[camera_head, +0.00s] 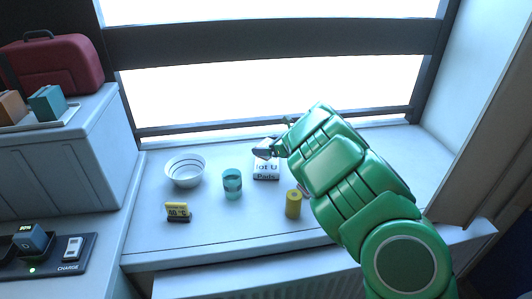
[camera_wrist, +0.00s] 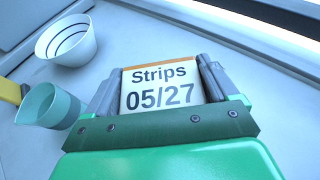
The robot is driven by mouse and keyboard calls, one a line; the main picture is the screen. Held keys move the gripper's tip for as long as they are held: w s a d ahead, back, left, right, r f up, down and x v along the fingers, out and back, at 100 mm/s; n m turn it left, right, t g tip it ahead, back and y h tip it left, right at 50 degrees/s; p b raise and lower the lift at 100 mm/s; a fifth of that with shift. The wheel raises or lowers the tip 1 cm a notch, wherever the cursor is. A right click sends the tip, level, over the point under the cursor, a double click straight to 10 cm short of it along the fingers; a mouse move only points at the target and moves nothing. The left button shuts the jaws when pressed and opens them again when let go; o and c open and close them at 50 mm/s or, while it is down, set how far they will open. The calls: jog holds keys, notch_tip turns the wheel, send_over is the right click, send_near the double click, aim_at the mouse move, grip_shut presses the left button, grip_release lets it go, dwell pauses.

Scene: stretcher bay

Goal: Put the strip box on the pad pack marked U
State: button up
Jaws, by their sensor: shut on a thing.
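The strip box (camera_wrist: 160,88), a cream box with an orange-brown edge reading "Strips 05/27", sits between the two grey fingers of my gripper (camera_wrist: 163,72) in the wrist view. My gripper is shut on it. The pad pack marked U (camera_head: 266,172), a white block reading "lot U Pads", lies on the sill in the head view. My gripper (camera_head: 264,151) is over the pack's back part and covers some of it. In the head view I cannot make out the strip box clearly, nor whether it touches the pack. The pack is hidden in the wrist view.
On the sill (camera_head: 225,238) are a white bowl (camera_head: 185,172), a teal cup (camera_head: 232,186), a yellow timer (camera_head: 177,212) and a yellow cylinder (camera_head: 293,205). The cup stands close left of the pack; the cylinder is front right. A window frame (camera_head: 270,40) rises behind.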

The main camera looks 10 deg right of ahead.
jog(key=shift+w+f, duration=0.1)
jog(key=shift+w+f, duration=0.15)
jog(key=shift+f, duration=1.45)
jog(key=shift+f, duration=0.1)
jog(key=o, duration=0.8)
jog(key=shift+d, duration=0.1)
jog(key=v, duration=1.2)
